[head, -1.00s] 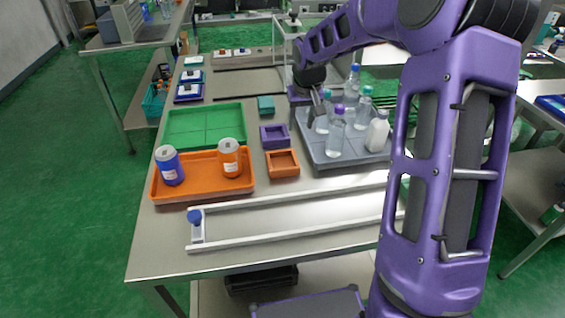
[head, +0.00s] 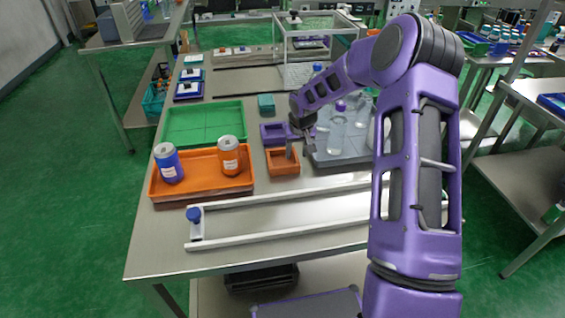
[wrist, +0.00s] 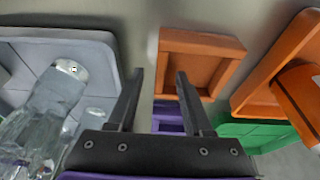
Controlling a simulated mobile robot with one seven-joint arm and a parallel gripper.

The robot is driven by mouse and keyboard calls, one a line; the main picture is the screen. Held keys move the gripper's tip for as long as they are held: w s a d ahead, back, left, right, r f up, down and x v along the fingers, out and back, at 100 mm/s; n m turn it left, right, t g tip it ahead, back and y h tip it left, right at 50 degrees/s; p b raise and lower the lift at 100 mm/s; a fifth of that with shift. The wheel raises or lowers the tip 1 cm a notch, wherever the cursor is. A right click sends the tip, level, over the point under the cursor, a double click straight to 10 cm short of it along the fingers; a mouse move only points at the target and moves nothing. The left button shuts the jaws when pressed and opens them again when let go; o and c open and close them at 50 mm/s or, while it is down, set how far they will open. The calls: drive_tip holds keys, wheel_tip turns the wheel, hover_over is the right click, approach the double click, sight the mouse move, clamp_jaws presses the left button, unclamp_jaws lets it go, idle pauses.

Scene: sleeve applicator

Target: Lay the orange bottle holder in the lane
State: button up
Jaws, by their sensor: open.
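The orange bottle holder (head: 284,171) is a small square open-topped block on the table, right of the large orange tray. It appears empty. In the wrist view the holder (wrist: 205,42) lies ahead of the fingertips, its near left part close to the right finger. The lane (head: 285,214) is a strip between two pale rails along the table's front, with a blue-knobbed piece (head: 194,219) at its left end. My gripper (head: 300,149) is open and empty, above the holder's right side; in the wrist view its fingers (wrist: 160,74) are spread. I cannot tell whether a finger touches the holder.
A purple holder (head: 273,133) stands just behind. The orange tray (head: 207,192) carries a blue can (head: 169,163) and an orange can (head: 229,156). A green tray (head: 203,124) lies behind it. A grey tray (head: 340,162) with bottles (head: 337,132) stands to the right. The lane's middle is clear.

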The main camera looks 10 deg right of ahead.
drive_tip(key=shift+w+f, duration=0.2)
drive_tip(key=shift+f, duration=0.35)
clamp_jaws()
